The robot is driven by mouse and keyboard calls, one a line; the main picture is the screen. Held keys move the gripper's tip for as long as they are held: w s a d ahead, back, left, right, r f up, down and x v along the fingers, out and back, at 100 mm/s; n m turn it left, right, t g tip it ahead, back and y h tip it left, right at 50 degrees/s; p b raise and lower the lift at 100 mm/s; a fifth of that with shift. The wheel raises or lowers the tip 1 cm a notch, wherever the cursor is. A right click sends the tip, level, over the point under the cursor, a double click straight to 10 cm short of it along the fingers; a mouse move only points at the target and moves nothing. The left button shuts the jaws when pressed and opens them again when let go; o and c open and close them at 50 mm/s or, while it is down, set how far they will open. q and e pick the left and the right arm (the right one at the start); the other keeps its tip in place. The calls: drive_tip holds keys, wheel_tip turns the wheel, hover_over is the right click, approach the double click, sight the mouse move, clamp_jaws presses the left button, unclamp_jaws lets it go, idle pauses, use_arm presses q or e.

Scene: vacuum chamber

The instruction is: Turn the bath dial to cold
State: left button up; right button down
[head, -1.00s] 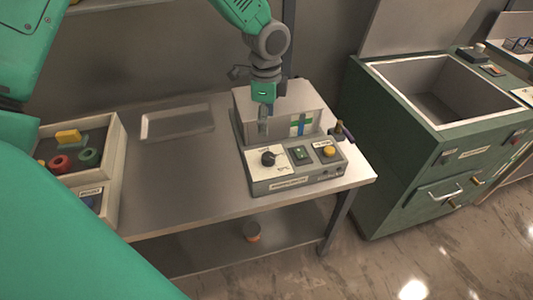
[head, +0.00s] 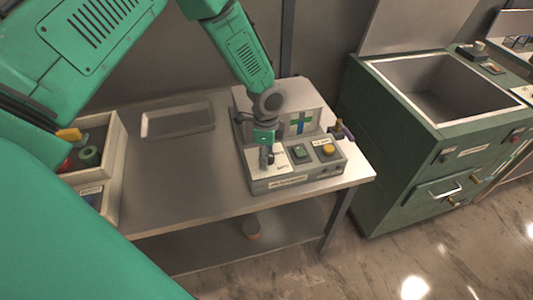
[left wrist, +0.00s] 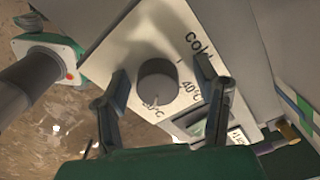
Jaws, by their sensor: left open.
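The bath dial (left wrist: 158,88) is a dark grey round knob on a white plate (left wrist: 125,55) marked "cold", 40°C and another temperature that is partly covered. In the left wrist view my left gripper (left wrist: 163,72) is open, with one finger on each side of the dial; I cannot tell whether they touch it. In the head view the left gripper (head: 267,153) points down over the left part of the bath's control panel (head: 300,178) and largely hides the dial. The dial's pointer mark is not clear. My right gripper is not in view.
On the panel, right of the dial, are a green switch (head: 299,151) and a yellow button (head: 328,150). The grey bath box (head: 310,100) stands behind. A shallow tray (head: 178,120) and a parts bin (head: 117,155) lie to the left. The table's front middle is clear.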

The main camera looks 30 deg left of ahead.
use_arm(q)
drive_tip(key=shift+d+r, duration=0.1)
drive_tip(key=shift+d, duration=0.4)
drive_tip(key=c, duration=1.1)
drive_tip(key=shift+c, duration=0.2)
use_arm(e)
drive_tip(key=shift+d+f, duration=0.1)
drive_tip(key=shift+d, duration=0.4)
use_arm(q)
drive_tip(key=shift+a+n, duration=0.25)
drive_tip(key=shift+n, duration=0.05)
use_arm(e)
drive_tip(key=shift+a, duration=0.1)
